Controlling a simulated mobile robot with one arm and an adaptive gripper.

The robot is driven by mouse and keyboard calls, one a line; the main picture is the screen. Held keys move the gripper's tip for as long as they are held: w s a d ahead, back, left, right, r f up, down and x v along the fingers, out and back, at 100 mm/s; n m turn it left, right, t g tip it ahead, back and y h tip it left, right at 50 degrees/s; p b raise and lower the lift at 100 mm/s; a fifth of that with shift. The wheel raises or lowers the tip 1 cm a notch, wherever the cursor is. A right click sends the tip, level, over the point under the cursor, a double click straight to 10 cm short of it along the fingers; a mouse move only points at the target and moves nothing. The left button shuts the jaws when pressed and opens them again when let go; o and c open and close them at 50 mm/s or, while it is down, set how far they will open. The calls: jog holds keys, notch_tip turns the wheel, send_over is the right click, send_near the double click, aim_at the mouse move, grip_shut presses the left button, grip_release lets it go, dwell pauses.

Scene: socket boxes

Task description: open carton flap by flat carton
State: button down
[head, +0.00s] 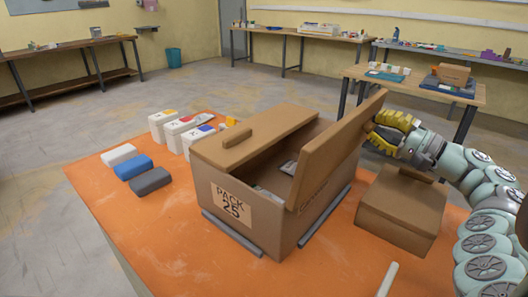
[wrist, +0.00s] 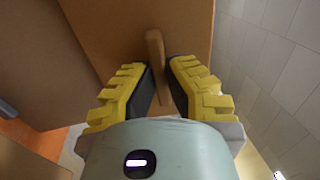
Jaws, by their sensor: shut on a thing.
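The open carton, marked PACK 25 (head: 232,203), stands on the orange table. Its left flap (head: 265,137) lies over the left part of the top, with a small raised handle on it. Its right flap (head: 335,150) is tilted up steeply, leaving a gap into the inside, where a grey item shows. My gripper (head: 383,130) is at the far upper end of the right flap. In the wrist view its yellow fingers (wrist: 163,88) are closed on the flap's handle (wrist: 157,60). The flat carton (head: 402,208) is right of the open carton, below my gripper.
White boxes (head: 182,128) stand behind the open carton at left. White, blue and grey blocks (head: 134,168) lie at the left of the orange table (head: 150,225). Grey strips lie along the open carton's base. The table's front left is clear.

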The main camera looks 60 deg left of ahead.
jog(key=shift+f, duration=0.25)
jog(key=c, duration=1)
grip_release()
jog(key=shift+r, duration=0.15)
jog(key=shift+d, duration=0.1)
jog(key=v, duration=1.2)
jog(key=shift+f, duration=0.2)
